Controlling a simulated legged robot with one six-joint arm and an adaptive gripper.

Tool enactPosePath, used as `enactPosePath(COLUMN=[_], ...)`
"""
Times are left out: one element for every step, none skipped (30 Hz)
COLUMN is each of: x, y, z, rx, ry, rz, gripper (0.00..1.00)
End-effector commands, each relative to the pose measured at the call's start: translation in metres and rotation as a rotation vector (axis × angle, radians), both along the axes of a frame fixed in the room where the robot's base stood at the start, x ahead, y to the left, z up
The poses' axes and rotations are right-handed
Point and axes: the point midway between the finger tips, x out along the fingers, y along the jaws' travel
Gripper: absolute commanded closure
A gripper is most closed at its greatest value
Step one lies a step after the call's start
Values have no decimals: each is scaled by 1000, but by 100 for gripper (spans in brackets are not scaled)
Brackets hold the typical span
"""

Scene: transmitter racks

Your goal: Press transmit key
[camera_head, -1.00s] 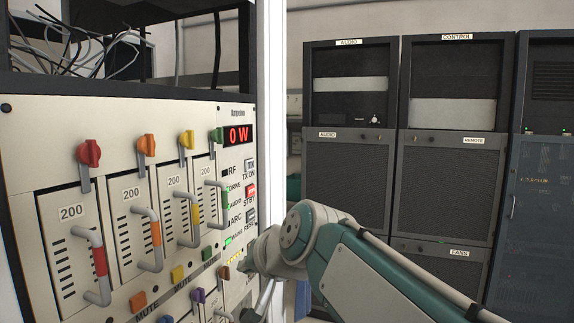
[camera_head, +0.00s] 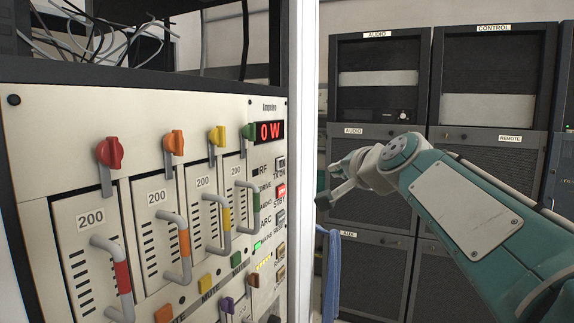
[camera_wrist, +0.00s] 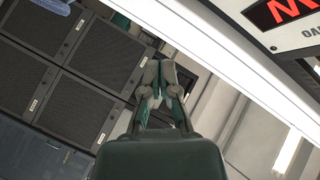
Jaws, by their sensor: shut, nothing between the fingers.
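The transmit key is the small pale button (camera_head: 280,162) labelled TX ON, near the top of the right-hand button column on the white rack panel (camera_head: 150,95). Below it, the STBY button (camera_head: 281,190) is lit red. The red display (camera_head: 269,131) above reads 0 W. My gripper (camera_head: 323,202) is right of the panel's edge, lower than the TX ON button and apart from it. In the wrist view, my gripper (camera_wrist: 159,68) is shut and empty, seen against dark racks. The TX ON button does not show in the wrist view.
Red, orange, yellow and green knobs and several handles (camera_head: 113,262) project from the panel. The white rack edge (camera_head: 304,120) stands right of the buttons. Dark AUDIO (camera_head: 376,100) and CONTROL (camera_head: 490,75) racks stand behind. A blue cloth (camera_head: 331,272) hangs below my gripper.

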Motion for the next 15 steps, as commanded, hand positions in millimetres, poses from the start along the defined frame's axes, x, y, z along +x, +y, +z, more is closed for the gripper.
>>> enactPosePath(x=[0,0,1,2,2,4,5,6,8,9,10,12,14,15,16], y=[1,1,3,5,7,11,14,17,22,26,30,35,38,42,46], z=[0,0,0,-1,-1,-1,-1,-1,-1,-1,-1,-1,-1,-1,-1], rx=[0,-1,-1,-2,-2,-2,-3,-3,-3,-3,-3,-3,-3,-2,-3], ry=[1,0,1,1,2,3,3,3,1,1,1,3,2,2,2], rz=[1,1,2,2,2,3,4,4,4,4,4,4,4,3,3], gripper=[100,100,100,100,100,100,100,100,100,100,100,100,100,100,100])
